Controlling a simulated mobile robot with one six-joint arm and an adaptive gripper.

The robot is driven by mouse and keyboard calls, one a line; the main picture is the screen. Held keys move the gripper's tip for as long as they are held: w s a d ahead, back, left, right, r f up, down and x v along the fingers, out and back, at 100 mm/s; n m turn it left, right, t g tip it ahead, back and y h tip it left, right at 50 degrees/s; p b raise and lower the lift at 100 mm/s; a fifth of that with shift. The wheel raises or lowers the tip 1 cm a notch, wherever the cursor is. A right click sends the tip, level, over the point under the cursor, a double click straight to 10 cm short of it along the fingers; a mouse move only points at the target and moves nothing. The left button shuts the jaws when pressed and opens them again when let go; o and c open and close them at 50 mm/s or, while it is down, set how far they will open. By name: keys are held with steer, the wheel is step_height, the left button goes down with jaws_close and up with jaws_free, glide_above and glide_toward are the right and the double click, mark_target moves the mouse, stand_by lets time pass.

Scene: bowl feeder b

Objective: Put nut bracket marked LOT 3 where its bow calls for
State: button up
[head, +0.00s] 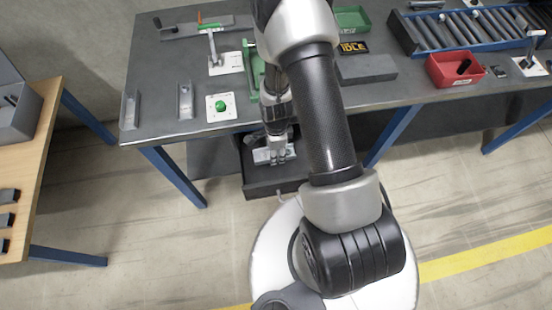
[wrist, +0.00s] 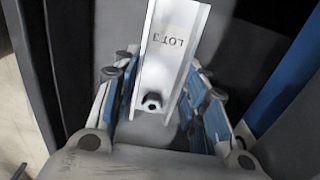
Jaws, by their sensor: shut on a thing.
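The nut bracket marked LOT 3 (wrist: 168,60) is a pale metal channel with raised side edges. Its label reads upside down in the wrist view, and a nut or hole shows near its lower end. My gripper (wrist: 160,75) is shut on it, with blue-padded fingers along both sides. In the head view my gripper (head: 277,160) points down into an open dark drawer (head: 274,187) under the bench's front edge. The bracket (head: 261,156) shows there at the fingertips. I cannot tell whether it touches the drawer floor, nor which way it bows.
A wooden table (head: 40,150) stands left.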

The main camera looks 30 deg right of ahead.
steer(key=shift+f+b, duration=0.75)
steer(key=shift+f, duration=1.65)
steer(key=shift+f, duration=0.1)
steer(key=o, duration=1.2)
step_height(320, 180, up, 12)
steer(key=p, duration=0.4)
